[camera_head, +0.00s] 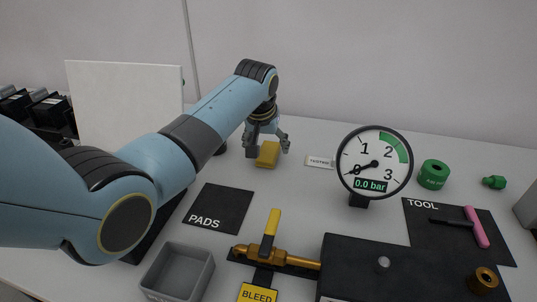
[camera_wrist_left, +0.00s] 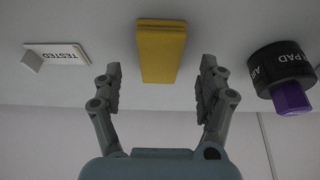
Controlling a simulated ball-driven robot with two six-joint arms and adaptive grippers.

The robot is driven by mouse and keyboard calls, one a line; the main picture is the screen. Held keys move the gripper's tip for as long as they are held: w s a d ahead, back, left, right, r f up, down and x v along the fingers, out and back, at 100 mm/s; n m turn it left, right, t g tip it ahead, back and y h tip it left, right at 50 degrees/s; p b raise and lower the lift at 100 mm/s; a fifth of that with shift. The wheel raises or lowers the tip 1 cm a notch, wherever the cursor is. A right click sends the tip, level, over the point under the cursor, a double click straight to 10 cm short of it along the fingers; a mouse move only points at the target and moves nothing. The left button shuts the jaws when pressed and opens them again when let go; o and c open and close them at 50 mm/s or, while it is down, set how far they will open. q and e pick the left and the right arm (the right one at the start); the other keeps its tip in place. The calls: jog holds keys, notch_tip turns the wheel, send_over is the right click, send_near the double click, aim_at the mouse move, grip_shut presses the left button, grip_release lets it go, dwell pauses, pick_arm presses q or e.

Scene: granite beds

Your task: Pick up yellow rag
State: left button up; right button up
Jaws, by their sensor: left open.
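The yellow rag (camera_head: 268,154) is a folded block-like cloth lying on the white table in the head view, just under my left gripper (camera_head: 267,146). In the left wrist view the yellow rag (camera_wrist_left: 162,52) shows ahead of and between the two fingers of my left gripper (camera_wrist_left: 160,80). The fingers are spread apart on either side, with nothing held between them. Whether a finger touches the rag cannot be told. My right gripper is not in view.
A white TESTED tag (camera_head: 319,161) lies right of the rag. A round pressure gauge (camera_head: 375,165) stands further right. A black PADS mat (camera_head: 217,208) and a grey bin (camera_head: 178,272) are nearer. A dark roll with a purple part (camera_wrist_left: 284,78) is beside the rag in the wrist view.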

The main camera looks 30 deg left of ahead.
pick_arm(q)
jog(key=shift+x, duration=1.2)
jog(key=shift+f, duration=0.1)
jog(key=shift+s, duration=0.1)
jog(key=c, duration=1)
